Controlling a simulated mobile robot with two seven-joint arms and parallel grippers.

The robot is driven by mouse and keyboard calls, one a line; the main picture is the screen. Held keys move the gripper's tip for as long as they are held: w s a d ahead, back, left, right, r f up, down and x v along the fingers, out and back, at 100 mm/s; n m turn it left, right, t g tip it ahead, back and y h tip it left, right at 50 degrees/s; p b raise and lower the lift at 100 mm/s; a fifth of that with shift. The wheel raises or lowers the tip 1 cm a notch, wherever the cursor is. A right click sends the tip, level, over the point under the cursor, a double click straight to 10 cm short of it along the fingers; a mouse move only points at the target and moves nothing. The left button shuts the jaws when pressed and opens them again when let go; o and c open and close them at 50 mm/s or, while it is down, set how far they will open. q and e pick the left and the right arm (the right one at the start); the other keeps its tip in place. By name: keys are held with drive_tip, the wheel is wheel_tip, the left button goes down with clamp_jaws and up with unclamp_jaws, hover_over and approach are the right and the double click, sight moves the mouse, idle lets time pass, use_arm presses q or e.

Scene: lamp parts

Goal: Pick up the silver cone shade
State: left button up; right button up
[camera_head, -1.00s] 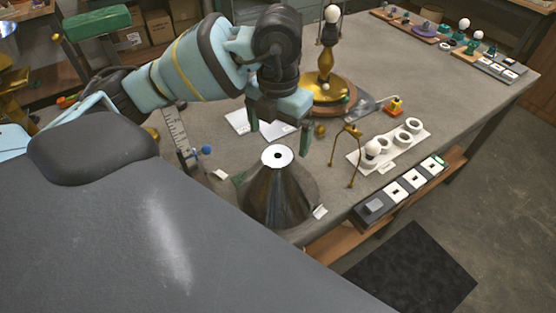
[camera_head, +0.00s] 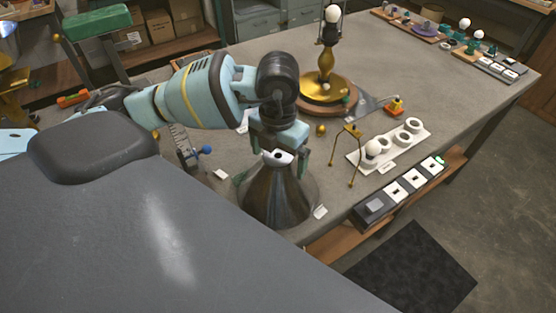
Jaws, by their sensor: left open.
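The silver cone shade (camera_head: 277,196) stands upright on the grey workbench near its front edge, wide end down. Its top is a white ring with a dark hole. My left gripper (camera_head: 279,154) is right at the top of the cone, with a green finger on each side of the white ring. The jaws are open; whether a finger touches the shade I cannot tell. The gripper hides part of the cone's top. My right gripper is not in view.
A brass lamp base with a bulb (camera_head: 326,90) stands behind the gripper. A wire harp (camera_head: 346,158), a white tray of rings (camera_head: 421,137) and a switch strip (camera_head: 397,193) lie to the right. A blue-knobbed tool (camera_head: 205,150) is at left. The far bench middle is clear.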

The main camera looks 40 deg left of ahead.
use_arm(q)
drive_tip(key=shift+c, duration=0.5)
drive_tip(key=shift+s, duration=0.1)
drive_tip(key=c, duration=2)
drive_tip(key=shift+r, duration=0.1)
clamp_jaws()
drive_tip(key=s+d+r, duration=0.2)
drive_tip(key=s+d, duration=0.1)
drive_tip(key=d, duration=0.4)
drive_tip(key=s+d+r, duration=0.3)
drive_tip(key=d, duration=0.4)
drive_tip(key=shift+s+d, duration=0.25)
drive_tip(key=shift+s, duration=0.05)
